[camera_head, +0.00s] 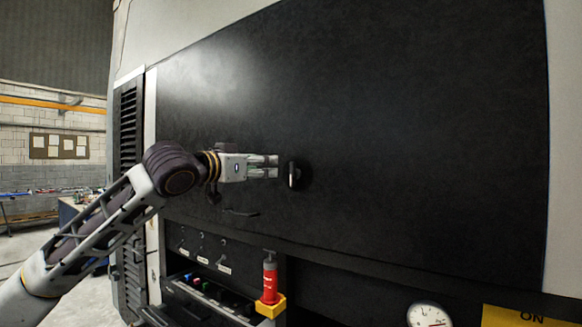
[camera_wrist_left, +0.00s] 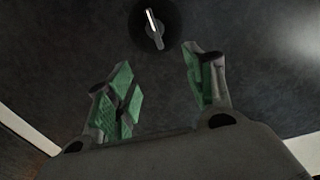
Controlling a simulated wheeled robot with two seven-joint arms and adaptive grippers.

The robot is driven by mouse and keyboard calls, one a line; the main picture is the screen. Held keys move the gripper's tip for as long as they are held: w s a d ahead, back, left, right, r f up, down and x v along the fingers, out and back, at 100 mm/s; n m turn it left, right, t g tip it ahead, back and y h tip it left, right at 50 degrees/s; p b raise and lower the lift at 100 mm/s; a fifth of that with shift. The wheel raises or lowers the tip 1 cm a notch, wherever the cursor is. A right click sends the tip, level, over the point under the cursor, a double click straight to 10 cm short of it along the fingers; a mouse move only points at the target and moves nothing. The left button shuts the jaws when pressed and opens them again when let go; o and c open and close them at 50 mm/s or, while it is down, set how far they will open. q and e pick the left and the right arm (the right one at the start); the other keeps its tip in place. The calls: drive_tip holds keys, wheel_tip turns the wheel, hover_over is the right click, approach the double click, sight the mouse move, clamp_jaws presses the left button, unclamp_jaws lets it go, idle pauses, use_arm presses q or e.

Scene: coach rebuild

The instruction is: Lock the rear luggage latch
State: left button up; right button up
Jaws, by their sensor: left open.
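The rear luggage latch (camera_head: 293,175) is a small metallic handle on a round black base, set in the large dark panel (camera_head: 400,130). In the head view its handle looks roughly upright. The latch also shows in the left wrist view (camera_wrist_left: 154,28), at the top, beyond the fingertips. My left gripper (camera_head: 274,166) points right towards the latch, just left of it. Its green-padded fingers (camera_wrist_left: 160,75) are spread with nothing between them, and they look apart from the latch. My right gripper is not in either view.
Below the panel is an open bay with labelled switches (camera_head: 203,250). A red cylinder (camera_head: 270,280) stands in a yellow holder (camera_head: 271,306). A round gauge (camera_head: 428,315) and a yellow sign (camera_head: 520,317) are at the lower right. The panel around the latch is clear.

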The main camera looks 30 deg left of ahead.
sight(291, 165)
use_arm(q)
drive_tip(key=shift+n, duration=0.4)
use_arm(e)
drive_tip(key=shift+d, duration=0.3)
use_arm(q)
drive_tip(key=shift+w, duration=0.15)
drive_tip(key=w+p, duration=0.1)
drive_tip(key=w, duration=0.3)
drive_tip(key=w+d+p, duration=0.1)
drive_tip(key=w, duration=0.3)
drive_tip(key=w+p, duration=0.2)
drive_tip(key=w, duration=0.2)
drive_tip(key=shift+d, duration=0.4)
drive_tip(key=shift+w+d, duration=0.1)
drive_tip(key=shift+w, duration=0.6)
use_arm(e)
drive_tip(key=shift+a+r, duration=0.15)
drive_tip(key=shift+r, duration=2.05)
use_arm(q)
drive_tip(key=shift+c, duration=0.4)
drive_tip(key=c, duration=0.9)
